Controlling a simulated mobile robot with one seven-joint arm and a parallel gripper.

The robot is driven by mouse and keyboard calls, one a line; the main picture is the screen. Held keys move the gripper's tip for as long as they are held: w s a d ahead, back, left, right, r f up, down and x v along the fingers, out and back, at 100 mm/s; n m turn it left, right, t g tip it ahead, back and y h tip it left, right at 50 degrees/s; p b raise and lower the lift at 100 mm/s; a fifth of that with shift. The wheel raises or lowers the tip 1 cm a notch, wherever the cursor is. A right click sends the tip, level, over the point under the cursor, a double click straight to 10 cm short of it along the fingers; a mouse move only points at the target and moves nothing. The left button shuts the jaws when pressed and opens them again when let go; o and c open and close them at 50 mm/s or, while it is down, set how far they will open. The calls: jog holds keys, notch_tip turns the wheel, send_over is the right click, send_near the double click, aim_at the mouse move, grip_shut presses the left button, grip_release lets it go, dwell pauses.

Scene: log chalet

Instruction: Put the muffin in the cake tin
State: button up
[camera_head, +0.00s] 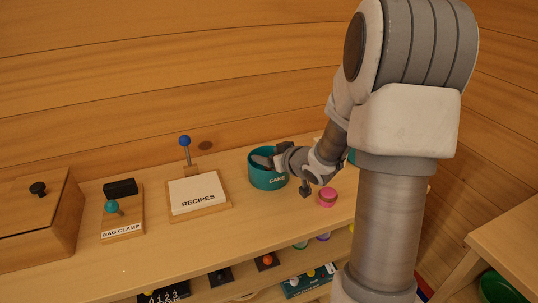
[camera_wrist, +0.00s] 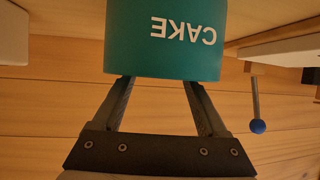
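The cake tin (camera_head: 266,180) is a round teal tin marked CAKE, standing on the counter near its middle. In the wrist view the tin (camera_wrist: 165,55) appears upside down. My gripper (camera_head: 264,161) reaches over the tin's rim from the right. In the wrist view its fingers (camera_wrist: 160,95) stand wide apart, with nothing seen between their visible parts; their tips are hidden behind the tin's wall. No muffin can be made out for sure. A small round pink thing (camera_head: 328,196) sits on the counter right of the tin; it is too small to identify.
Left of the tin are a RECIPES board (camera_head: 199,196) with a blue-knobbed lever, a BAG CLAMP block (camera_head: 122,225) and a wooden box (camera_head: 38,222). A teal thing (camera_head: 351,157) is partly hidden behind my arm. Shelves below hold small items. A log wall stands behind.

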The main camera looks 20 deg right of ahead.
jog(key=shift+r, duration=0.25)
jog(key=p+v, duration=0.4)
jog(key=v, duration=0.8)
jog(key=shift+r, duration=0.3)
